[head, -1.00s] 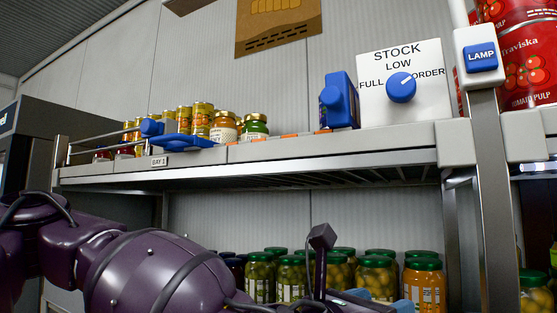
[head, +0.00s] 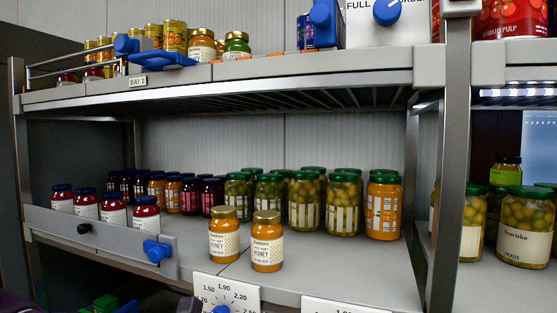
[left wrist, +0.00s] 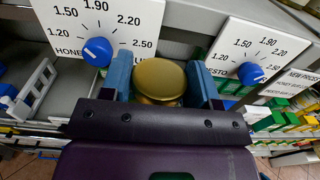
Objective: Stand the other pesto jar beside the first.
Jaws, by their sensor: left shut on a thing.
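In the left wrist view my left gripper (left wrist: 165,85) is shut on a jar with a gold lid (left wrist: 159,79). The lid sits between the blue fingers; its label and contents are hidden, so I cannot tell whether it is pesto. The gripper is in front of the shelf, between two dial plates. Neither gripper shows in the head view.
Two honey jars (head: 267,241) stand near the middle shelf's front edge (head: 290,290). Green-lidded jars (head: 341,205) and dark jars stand behind them. A grey rail with a blue knob (head: 157,251) fronts the red jars. An upright post (head: 449,180) bounds the bay at right.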

